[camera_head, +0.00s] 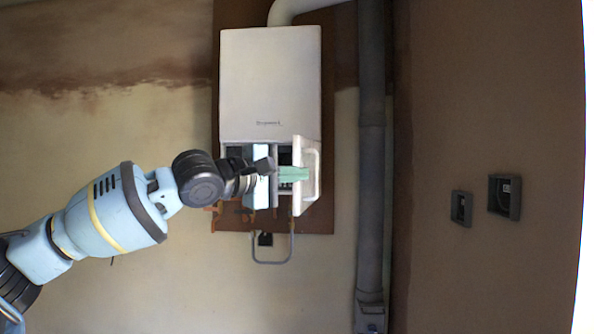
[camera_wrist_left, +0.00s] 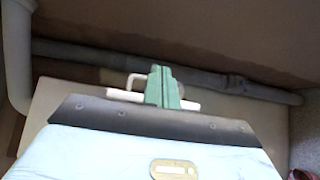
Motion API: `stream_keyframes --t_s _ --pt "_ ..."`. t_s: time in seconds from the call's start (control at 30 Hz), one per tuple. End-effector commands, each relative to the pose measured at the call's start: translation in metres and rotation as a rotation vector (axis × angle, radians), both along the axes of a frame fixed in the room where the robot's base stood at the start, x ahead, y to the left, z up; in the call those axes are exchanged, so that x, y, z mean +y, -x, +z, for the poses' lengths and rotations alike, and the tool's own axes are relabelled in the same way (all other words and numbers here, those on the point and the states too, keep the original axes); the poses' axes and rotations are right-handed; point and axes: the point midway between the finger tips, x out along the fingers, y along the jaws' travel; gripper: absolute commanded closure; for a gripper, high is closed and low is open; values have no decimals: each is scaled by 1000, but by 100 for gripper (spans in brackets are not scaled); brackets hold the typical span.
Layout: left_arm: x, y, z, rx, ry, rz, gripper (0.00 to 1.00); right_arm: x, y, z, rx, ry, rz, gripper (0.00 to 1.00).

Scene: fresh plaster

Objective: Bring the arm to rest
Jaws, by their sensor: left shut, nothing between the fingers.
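My left arm (camera_head: 105,217) reaches in from the left in the head view. Its left gripper (camera_head: 303,174) has green fingers and lies in front of the lower part of a white wall unit (camera_head: 270,80). In the left wrist view the green fingers (camera_wrist_left: 160,73) are together, with nothing between them. A white panel with a handle (camera_head: 306,190) is right by the fingertips in the head view; I cannot tell whether they touch. Part of the unit's lower section is hidden behind the gripper. My right gripper is in neither view.
A thick grey pipe (camera_head: 371,190) runs down the wall right of the unit. A curved pale pipe (camera_head: 285,12) leaves its top. A grey loop (camera_head: 272,262) hangs below it. Two dark wall boxes (camera_head: 504,197) are at the right. The wall below the arm looks clear.

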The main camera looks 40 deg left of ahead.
Motion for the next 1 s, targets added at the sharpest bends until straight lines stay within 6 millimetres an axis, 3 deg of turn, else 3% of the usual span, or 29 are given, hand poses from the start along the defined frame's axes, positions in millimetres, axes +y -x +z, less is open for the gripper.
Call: stream_keyframes --t_s 0.57,0.67,0.77,1.0 --pt "3 -2 -8 7 -5 1 100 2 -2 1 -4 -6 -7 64" --pt "13 -11 -35 26 -39 7 100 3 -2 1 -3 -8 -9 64" --pt "27 -23 -84 58 -109 15 100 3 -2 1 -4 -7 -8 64" --pt "50 -37 -239 156 -345 13 100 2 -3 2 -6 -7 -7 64"
